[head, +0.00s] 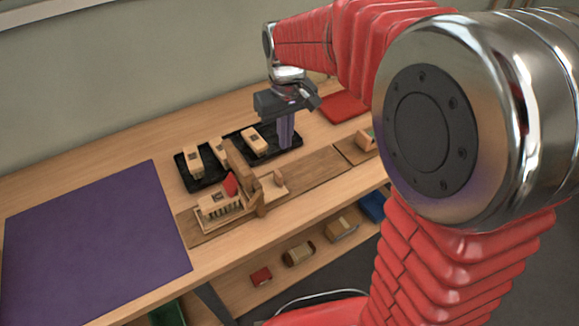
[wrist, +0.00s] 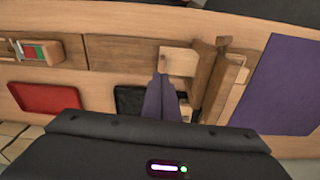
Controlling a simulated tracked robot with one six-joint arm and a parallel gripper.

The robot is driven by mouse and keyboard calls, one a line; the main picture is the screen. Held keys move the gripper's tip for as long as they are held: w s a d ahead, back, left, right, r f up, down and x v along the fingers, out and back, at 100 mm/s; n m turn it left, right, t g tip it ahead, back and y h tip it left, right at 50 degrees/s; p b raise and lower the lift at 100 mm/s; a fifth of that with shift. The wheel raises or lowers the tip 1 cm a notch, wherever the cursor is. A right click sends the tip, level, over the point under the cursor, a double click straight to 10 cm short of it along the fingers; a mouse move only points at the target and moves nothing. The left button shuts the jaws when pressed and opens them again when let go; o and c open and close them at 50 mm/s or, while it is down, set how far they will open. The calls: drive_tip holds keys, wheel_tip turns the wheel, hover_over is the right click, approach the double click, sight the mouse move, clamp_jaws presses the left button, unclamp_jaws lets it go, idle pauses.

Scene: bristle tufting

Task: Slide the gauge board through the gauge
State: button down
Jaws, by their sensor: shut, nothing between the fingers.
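The wooden gauge (head: 243,172) stands upright on a brown strip near the front of the table; it also shows in the wrist view (wrist: 204,68). A pale wooden piece with bristle-like rows (head: 220,203) sits at the gauge's left in the head view, with a small red part above it. A flat pale wooden piece (head: 273,186) lies at its right and shows in the wrist view (wrist: 179,62). I cannot tell which belongs to the gauge board. My gripper (head: 286,146) points down behind the gauge, shut and empty; its fingertips (wrist: 160,77) appear beside the flat piece.
Black trays (head: 207,183) with several wooden blocks stand behind the gauge. A purple mat (head: 95,240) covers the left. A red tray (head: 343,107) lies at the back right, and a small wooden holder (head: 365,141) stands at the right. Loose items lie on a lower shelf.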

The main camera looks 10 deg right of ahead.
drive_tip(key=s+d+r+m+t, duration=0.1)
drive_tip(key=s+d+r+t, duration=0.1)
drive_tip(key=s, duration=0.8)
drive_tip(key=s+d+r+m+t, duration=0.2)
drive_tip(key=s+d+r, duration=0.2)
drive_tip(key=s, duration=0.7)
drive_tip(key=shift+t, duration=0.3)
drive_tip(key=shift+a, duration=0.1)
